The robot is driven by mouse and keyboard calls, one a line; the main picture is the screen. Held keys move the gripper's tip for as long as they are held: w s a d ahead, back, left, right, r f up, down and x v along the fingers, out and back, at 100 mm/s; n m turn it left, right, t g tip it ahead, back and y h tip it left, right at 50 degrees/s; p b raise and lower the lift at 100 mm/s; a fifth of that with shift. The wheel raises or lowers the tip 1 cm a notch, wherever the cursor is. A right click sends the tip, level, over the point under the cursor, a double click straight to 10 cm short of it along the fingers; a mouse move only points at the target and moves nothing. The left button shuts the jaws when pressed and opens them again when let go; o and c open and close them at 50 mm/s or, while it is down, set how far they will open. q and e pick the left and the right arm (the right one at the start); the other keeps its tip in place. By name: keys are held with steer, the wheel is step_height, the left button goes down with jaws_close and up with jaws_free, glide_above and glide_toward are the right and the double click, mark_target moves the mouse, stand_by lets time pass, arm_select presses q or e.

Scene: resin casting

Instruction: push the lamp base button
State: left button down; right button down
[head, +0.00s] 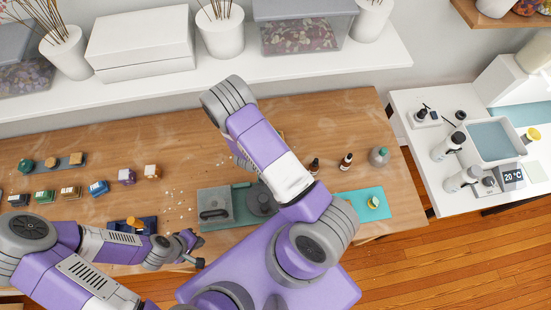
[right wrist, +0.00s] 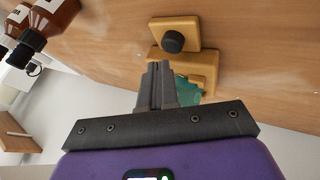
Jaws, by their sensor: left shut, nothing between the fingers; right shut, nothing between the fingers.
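The lamp base (right wrist: 183,62) appears in the right wrist view as pale yellow wood, with a square part carrying a round black button (right wrist: 173,41). A green translucent piece (right wrist: 209,92) shows beside its lower part, partly hidden by the fingers. My right gripper (right wrist: 158,66) is shut and empty. Its fingertips are just below the button in the picture, apart from the button; contact with the wood cannot be told. In the head view my right arm hides this gripper and most of the lamp base. My left gripper (head: 194,250) is shut and empty near the table's front edge.
Brown bottles (right wrist: 48,18) stand left of the right gripper. In the head view, dropper bottles (head: 346,161) and a teal mat (head: 378,210) are right of my right arm.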

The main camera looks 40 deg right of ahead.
steer(key=shift+f, duration=0.1)
stand_by(0.3)
arm_select(q)
steer(key=shift+f, duration=0.25)
arm_select(e)
steer(key=shift+f, duration=0.35)
arm_select(q)
steer(key=shift+f+b, duration=0.35)
steer(key=shift+b, duration=0.2)
arm_select(e)
steer(key=shift+f, duration=0.45)
arm_select(q)
steer(key=shift+r, duration=0.15)
arm_select(e)
steer(key=shift+r, duration=0.15)
arm_select(q)
steer(key=shift+r+p, duration=0.75)
steer(key=shift+p, duration=0.1)
arm_select(e)
steer(key=shift+r, duration=0.75)
